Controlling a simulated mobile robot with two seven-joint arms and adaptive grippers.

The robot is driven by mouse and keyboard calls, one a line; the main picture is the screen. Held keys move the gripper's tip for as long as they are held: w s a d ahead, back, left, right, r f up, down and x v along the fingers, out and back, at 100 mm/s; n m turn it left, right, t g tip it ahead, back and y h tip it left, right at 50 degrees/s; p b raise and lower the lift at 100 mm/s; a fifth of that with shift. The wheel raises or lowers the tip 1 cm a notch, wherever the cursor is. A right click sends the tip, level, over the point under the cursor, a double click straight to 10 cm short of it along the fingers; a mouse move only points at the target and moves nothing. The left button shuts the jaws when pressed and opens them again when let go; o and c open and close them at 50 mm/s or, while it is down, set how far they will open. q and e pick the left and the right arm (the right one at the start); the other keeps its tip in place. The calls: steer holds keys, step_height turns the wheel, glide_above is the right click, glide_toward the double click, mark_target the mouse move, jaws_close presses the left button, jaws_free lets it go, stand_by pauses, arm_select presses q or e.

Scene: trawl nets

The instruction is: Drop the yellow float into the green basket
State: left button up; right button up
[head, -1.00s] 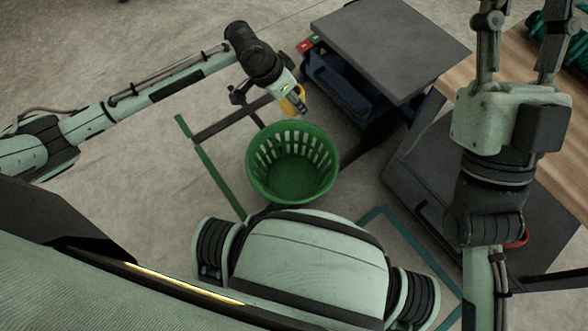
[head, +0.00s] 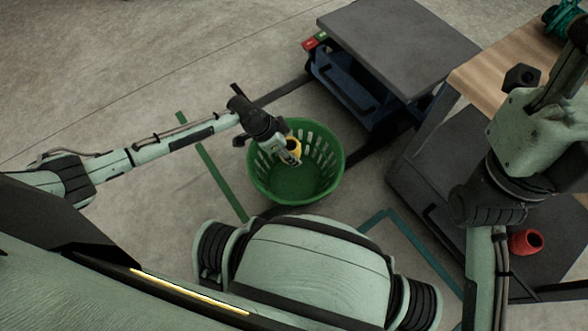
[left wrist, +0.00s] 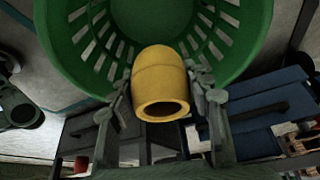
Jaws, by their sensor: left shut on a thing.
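The yellow float (head: 294,148) is held between the fingers of my left gripper (head: 291,156), over the green basket (head: 331,178). In the left wrist view the float (left wrist: 160,84) is a short yellow tube with a dark hole at its near end, and a finger of the left gripper (left wrist: 160,98) closes on each side of it. The basket (left wrist: 72,52) opens beyond the float there; its visible bottom is empty. My right gripper is at the right edge of the head view, with its fingertips cut off or hidden.
A grey-topped blue cart (head: 400,45) stands behind and right of the basket. A wooden bench (head: 495,80) with a grey lower shelf (head: 440,165) is on the right. A red float-like thing (head: 526,242) lies on the shelf. Open floor (head: 120,60) is at the left.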

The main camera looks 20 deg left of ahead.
arm_select(q)
steer(key=shift+f+b, duration=1.45)
steer(key=shift+f, duration=0.45)
steer(key=o, duration=1.2)
steer(key=v, duration=1.2)
steer(key=shift+s, duration=0.1)
